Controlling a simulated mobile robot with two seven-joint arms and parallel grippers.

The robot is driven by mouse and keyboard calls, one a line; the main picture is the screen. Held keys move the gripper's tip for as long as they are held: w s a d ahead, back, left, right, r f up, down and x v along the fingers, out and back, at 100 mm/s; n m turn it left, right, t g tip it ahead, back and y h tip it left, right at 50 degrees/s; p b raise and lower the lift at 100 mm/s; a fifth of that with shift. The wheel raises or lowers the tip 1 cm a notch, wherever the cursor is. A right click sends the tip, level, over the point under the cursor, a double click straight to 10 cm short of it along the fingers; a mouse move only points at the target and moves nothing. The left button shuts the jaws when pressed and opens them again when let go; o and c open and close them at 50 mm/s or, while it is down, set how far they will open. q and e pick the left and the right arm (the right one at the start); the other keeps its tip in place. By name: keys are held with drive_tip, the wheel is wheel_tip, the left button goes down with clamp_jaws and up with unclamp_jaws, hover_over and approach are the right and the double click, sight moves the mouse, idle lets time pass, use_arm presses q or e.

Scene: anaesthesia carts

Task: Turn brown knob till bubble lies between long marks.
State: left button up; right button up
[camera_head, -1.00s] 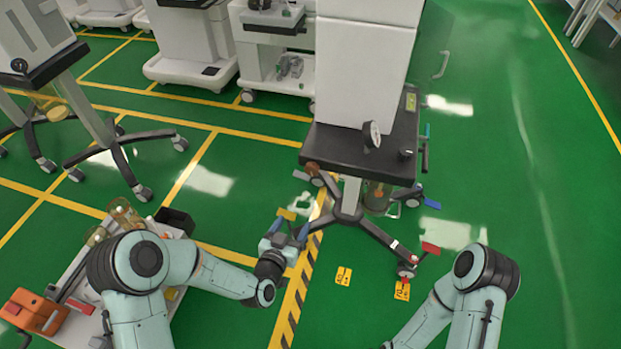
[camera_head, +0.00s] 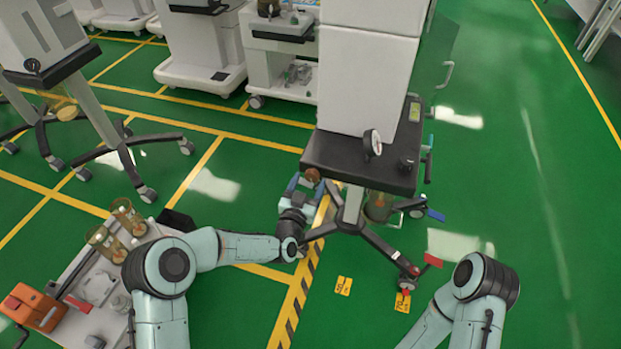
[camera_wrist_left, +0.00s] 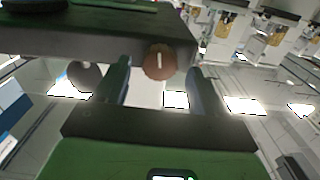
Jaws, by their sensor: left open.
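The brown knob (camera_head: 312,174) sits at the left front corner of the dark base of the tall white cart (camera_head: 362,80). In the left wrist view the knob (camera_wrist_left: 159,62) is round with a pale line on its face. My left gripper (camera_head: 305,185) is at that corner, just in front of the knob. In the wrist view its open fingers (camera_wrist_left: 158,75) stand on either side of the knob, with gaps to it. A small yellow-green window (camera_head: 415,112) is on the base's right edge; no bubble or marks can be made out. My right gripper is out of view.
A round gauge (camera_head: 373,143) and a small black knob (camera_head: 406,162) stand on the dark base. Wheeled legs with red (camera_head: 432,260) and blue (camera_head: 436,215) pedals spread below it. A white trolley with an orange box (camera_head: 38,307) is at the lower left.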

use_arm(q)
drive_tip(key=shift+x, duration=1.15)
drive_tip(key=c, duration=1.1)
drive_tip(key=shift+o, duration=0.2)
drive_tip(key=n+b, duration=0.3)
drive_tip(key=b, duration=0.2)
drive_tip(key=shift+f+n, duration=0.25)
drive_tip(key=shift+n, duration=0.15)
drive_tip(key=shift+r+n+b, duration=0.1)
drive_tip(key=shift+n+b, duration=0.2)
drive_tip(key=shift+n, duration=0.2)
drive_tip(key=shift+r, duration=0.1)
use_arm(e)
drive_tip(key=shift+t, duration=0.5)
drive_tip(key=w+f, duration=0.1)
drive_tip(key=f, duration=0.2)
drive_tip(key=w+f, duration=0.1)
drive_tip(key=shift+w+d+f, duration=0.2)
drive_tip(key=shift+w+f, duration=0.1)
use_arm(q)
drive_tip(key=o, duration=1.1)
drive_tip(key=shift+c, duration=0.2)
